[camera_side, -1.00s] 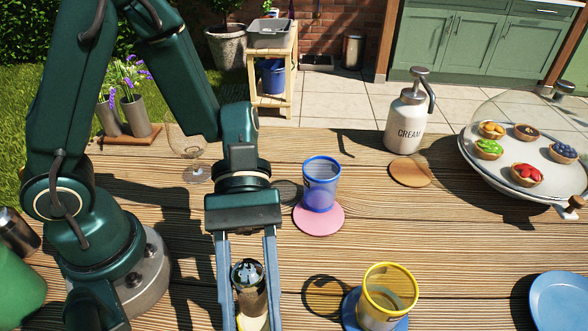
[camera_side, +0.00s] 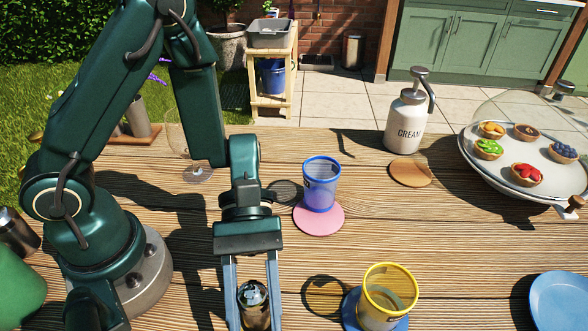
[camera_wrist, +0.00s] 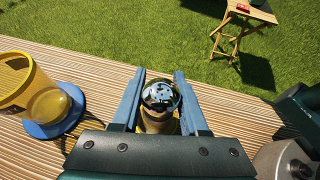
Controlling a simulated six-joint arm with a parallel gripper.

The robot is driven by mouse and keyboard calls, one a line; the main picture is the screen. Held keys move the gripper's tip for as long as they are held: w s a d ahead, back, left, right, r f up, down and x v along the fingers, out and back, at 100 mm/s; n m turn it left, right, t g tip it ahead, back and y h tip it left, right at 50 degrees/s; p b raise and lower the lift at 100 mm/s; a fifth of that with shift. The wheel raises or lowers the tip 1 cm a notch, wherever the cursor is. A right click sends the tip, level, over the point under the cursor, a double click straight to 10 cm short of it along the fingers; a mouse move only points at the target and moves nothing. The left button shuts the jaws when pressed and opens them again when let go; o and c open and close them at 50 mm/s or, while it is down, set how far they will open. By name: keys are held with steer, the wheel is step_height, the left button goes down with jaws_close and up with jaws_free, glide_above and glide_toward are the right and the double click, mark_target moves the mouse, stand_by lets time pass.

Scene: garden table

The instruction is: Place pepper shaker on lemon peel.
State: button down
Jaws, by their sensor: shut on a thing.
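The pepper shaker (camera_side: 254,306), with a shiny dark metal top and a brownish body, is upright between the two fingers of my gripper (camera_side: 254,318). In the wrist view the shaker (camera_wrist: 160,96) shows from above, with my fingers on either side of it. My gripper is shut on it. A yellow patch, probably the lemon peel (camera_wrist: 178,127), shows beside and below the shaker in the wrist view. Most of it is hidden, and I cannot tell whether the shaker touches it. The lower fingertips and the shaker's base run to the bottom edge of the side view.
A yellow-rimmed cup (camera_side: 388,295) on a blue coaster stands right of my gripper. A blue cup (camera_side: 321,185) on a pink coaster stands behind. A cream dispenser (camera_side: 408,122), an orange-brown coaster (camera_side: 410,173), a domed tart tray (camera_side: 478,168) and a blue plate (camera_side: 562,300) are farther right.

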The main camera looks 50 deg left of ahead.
steer(key=shift+f, duration=0.15)
steer(key=shift+c, duration=2.2)
jaws_free()
steer(key=shift+r, duration=0.5)
steer(key=w+a+r+m+t+y, duration=0.2)
steer(key=a+r+m+t+y, duration=0.3)
steer(key=a, duration=0.3)
steer(key=w+a+r+m+t+y, duration=0.3)
steer(key=a+r+m+t+y, duration=0.2)
steer(key=a, duration=0.4)
steer(key=shift+a+r+m+t, duration=0.15)
steer(key=shift+r+m+t, duration=0.35)
steer(key=shift+t, duration=0.7)
